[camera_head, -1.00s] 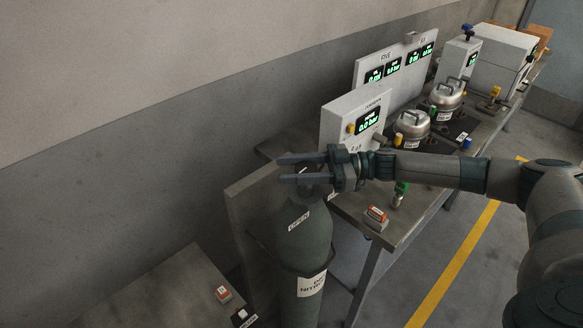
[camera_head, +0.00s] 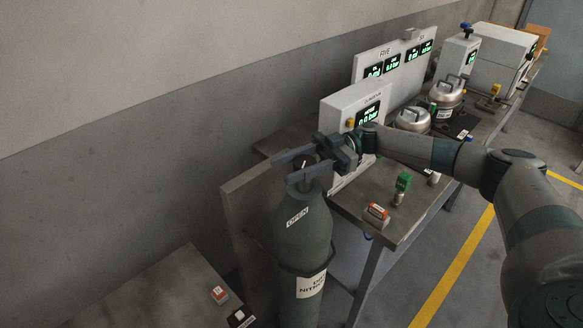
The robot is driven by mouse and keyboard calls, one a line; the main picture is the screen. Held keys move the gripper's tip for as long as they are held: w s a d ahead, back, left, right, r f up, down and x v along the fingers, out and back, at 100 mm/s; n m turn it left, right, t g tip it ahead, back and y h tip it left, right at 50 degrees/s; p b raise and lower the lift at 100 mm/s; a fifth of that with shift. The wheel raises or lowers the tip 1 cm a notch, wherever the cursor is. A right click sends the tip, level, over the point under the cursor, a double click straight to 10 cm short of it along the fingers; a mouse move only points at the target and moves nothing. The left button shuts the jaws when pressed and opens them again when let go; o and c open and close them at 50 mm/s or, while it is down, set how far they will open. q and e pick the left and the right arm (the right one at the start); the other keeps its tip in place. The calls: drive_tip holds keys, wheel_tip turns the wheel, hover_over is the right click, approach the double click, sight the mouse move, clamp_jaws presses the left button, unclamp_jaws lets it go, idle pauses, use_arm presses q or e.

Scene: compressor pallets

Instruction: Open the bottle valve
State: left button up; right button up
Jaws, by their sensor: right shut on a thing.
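The grey-green nitrogen bottle (camera_head: 303,237) stands upright in front of a grey backing panel. It has an OPEN label near its shoulder and a nitrogen label lower down. The bottle valve (camera_head: 304,166) is a dark round knob with a white pointer line on top of the bottle. My right gripper (camera_head: 297,168) reaches in from the right at the bottle's top, its two fingers on either side of the valve knob and shut on it. My left gripper is not in view.
The metal workbench (camera_head: 345,207) to the right carries a gauge box (camera_head: 340,118), display panels, silver canisters (camera_head: 446,92), a green-topped fitting (camera_head: 402,183) and an orange-and-white block (camera_head: 376,215). A low table (camera_head: 165,290) at lower left holds small labelled blocks.

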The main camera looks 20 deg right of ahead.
drive_tip(key=o, duration=1)
drive_tip(key=shift+a, duration=0.15)
drive_tip(key=shift+o, duration=0.2)
drive_tip(key=shift+w+d+f+b, duration=0.15)
drive_tip(key=shift+d+b, duration=0.2)
drive_tip(key=shift+d, duration=0.3)
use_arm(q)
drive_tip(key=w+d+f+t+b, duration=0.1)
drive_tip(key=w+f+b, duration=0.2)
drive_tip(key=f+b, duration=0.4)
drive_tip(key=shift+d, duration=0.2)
use_arm(e)
drive_tip(key=w+d, duration=0.1)
drive_tip(key=d, duration=1.5)
drive_tip(key=shift+w, duration=0.15)
drive_tip(key=shift+r, duration=0.2)
